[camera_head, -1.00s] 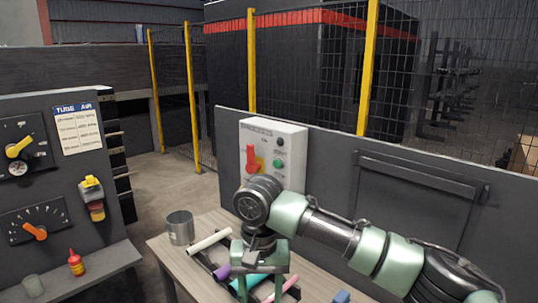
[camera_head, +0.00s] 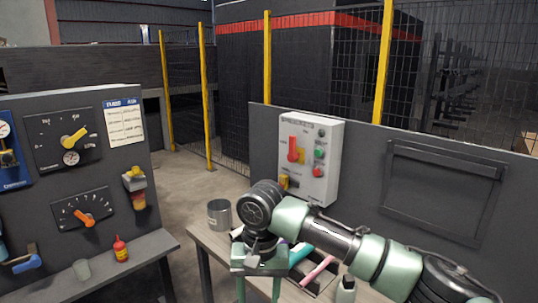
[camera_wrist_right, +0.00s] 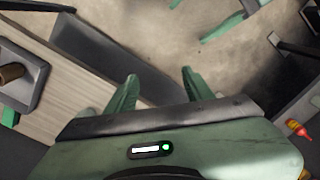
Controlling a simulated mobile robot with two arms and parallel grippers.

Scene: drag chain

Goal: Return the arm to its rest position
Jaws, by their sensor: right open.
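My right arm (camera_head: 335,238) reaches in from the right in the head view, bent down at the wrist. My right gripper (camera_head: 258,290) points down near the left front edge of the wooden table (camera_head: 208,240). Its two green fingers are apart with nothing between them. In the right wrist view the gripper (camera_wrist_right: 158,78) also shows spread and empty, with floor and a table edge beyond it. My left gripper is not in view.
A metal cup (camera_head: 219,214), a teal tube (camera_head: 300,254) and a pink tube (camera_head: 318,270) are on the table. A control box (camera_head: 310,160) stands behind the arm. A panel with dials (camera_head: 70,160) and a shelf with a red bottle (camera_head: 121,249) are at left.

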